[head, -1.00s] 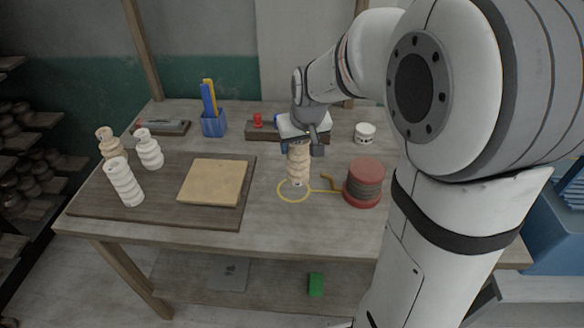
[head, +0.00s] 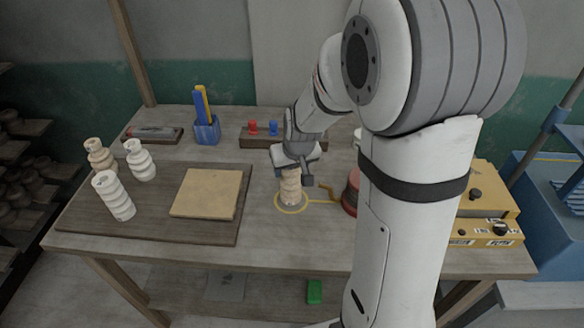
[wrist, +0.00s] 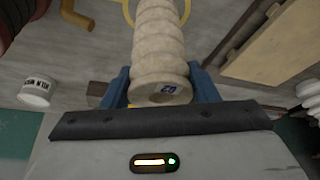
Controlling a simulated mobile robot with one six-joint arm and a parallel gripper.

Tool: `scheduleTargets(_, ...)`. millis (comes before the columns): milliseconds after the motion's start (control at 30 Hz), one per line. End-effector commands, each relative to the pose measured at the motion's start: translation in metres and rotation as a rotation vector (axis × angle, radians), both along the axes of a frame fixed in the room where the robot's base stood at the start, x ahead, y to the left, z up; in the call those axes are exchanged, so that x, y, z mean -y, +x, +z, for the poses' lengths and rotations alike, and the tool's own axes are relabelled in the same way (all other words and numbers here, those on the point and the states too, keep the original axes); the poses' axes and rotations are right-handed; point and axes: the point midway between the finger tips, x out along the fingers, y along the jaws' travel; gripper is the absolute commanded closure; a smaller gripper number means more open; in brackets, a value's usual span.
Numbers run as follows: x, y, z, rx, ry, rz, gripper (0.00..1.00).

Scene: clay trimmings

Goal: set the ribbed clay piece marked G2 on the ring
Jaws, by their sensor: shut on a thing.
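My gripper (head: 292,170) is shut on a pale, ribbed clay piece (head: 290,190) and holds it upright from above. In the wrist view the piece (wrist: 160,45) stands between the blue fingers of my gripper (wrist: 160,88), and a small label on its near end seems to read G2. The yellow ring (head: 278,207) lies flat on the table, around the foot of the piece. In the wrist view only part of the ring (wrist: 127,12) shows, beside the piece. I cannot tell whether the foot touches the table.
Several ribbed pieces, including a white one (head: 113,196), stand on a dark board (head: 150,215) at left, beside a tan slab (head: 206,192). A red spool (head: 351,192) is partly behind my arm. A white jar (wrist: 37,92) stands behind. A blue holder (head: 207,131) is at the back.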

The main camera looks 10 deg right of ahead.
Motion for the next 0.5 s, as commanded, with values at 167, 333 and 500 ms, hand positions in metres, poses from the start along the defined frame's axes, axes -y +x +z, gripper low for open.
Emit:
scheduleTargets(167,0.0006,0.0006,-0.0056,0.004,-0.001,0.000,1.00)
scheduleTargets(333,0.0008,0.0007,-0.0059,0.004,-0.001,0.000,1.00)
scheduleTargets(500,0.0010,0.0001,-0.0089,0.001,0.000,-0.001,0.42)
